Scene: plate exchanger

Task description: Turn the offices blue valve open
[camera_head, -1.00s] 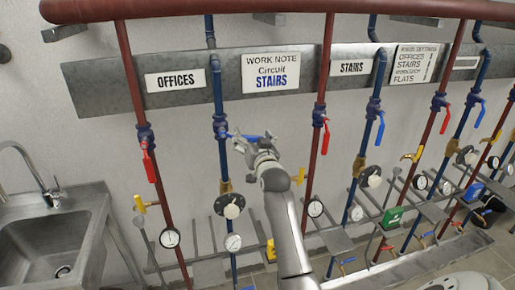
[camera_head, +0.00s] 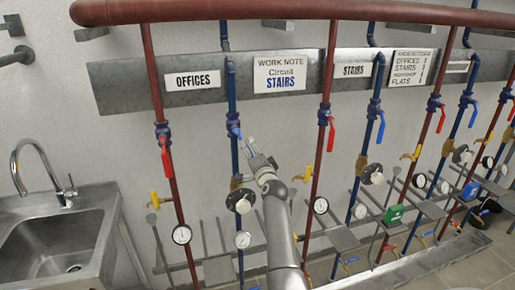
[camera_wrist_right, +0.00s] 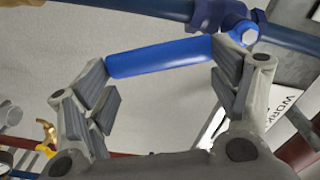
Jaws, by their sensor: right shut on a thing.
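The offices blue valve (camera_head: 232,120) sits on the blue pipe right of the OFFICES sign (camera_head: 193,80). Its blue handle (camera_head: 238,133) slants down and to the right from the valve body. My right gripper (camera_head: 249,146) is at the handle's lower end and is shut on it. In the right wrist view the handle (camera_wrist_right: 160,58) lies lengthwise between the two fingers, with the valve body (camera_wrist_right: 228,20) at its right end. The fingers partly hide the handle's ends. My left gripper is not in view.
A red pipe with a red valve handle (camera_head: 166,160) stands to the left, and another red handle (camera_head: 331,135) to the right. Gauges and yellow taps are below. A sink (camera_head: 60,232) is at the far left. A work note sign (camera_head: 281,74) hangs above the gripper.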

